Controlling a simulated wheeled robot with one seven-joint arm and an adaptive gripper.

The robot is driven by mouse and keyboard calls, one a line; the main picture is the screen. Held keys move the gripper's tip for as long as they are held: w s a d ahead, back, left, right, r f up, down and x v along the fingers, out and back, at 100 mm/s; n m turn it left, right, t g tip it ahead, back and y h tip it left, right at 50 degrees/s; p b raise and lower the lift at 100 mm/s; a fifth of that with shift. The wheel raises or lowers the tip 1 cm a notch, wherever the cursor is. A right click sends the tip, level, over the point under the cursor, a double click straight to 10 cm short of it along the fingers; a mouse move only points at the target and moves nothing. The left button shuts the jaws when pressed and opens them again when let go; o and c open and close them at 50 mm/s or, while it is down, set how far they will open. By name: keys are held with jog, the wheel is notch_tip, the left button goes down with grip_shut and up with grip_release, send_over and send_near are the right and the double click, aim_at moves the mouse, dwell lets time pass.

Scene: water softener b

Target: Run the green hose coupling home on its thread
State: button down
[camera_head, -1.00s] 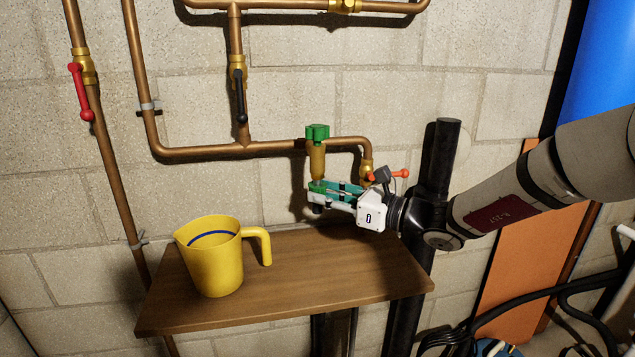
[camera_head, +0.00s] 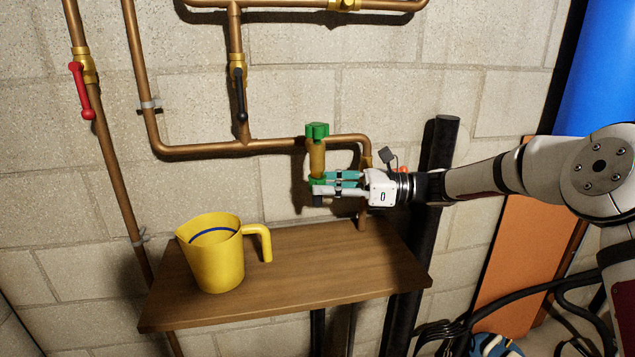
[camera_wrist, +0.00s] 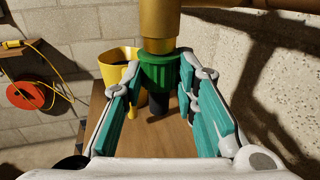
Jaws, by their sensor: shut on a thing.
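The green hose coupling (camera_head: 317,188) sits at the lower end of a vertical brass tap body (camera_head: 316,158) with a green handle (camera_head: 317,131) on top. In the wrist view the ribbed coupling (camera_wrist: 160,72) meets the brass (camera_wrist: 159,25) above it, and a short black hose end (camera_wrist: 158,103) hangs below. My gripper (camera_head: 322,186) reaches in from the right, level, with its teal-padded fingers shut on the coupling, one on each side. The thread is hidden, so I cannot tell how far the coupling is on it.
A yellow jug (camera_head: 216,258) stands on the wooden shelf (camera_head: 300,285) below and left. Copper pipes (camera_head: 205,152) run along the block wall, one dropping close behind my gripper. A black post (camera_head: 434,190) stands behind my arm. The shelf's right half is clear.

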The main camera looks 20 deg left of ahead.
jog(key=shift+w+a+n+g+h, duration=0.1)
jog(key=shift+n+g+h, duration=0.35)
jog(key=shift+n+g, duration=0.4)
jog(key=shift+w+n+g+h, duration=0.1)
jog(key=shift+n+g+h, duration=0.4)
jog(key=shift+g, duration=0.65)
jog(key=c, duration=1.2)
grip_release()
jog(key=shift+c, duration=0.6)
jog(key=shift+f, duration=0.35)
jog(key=shift+y, duration=0.25)
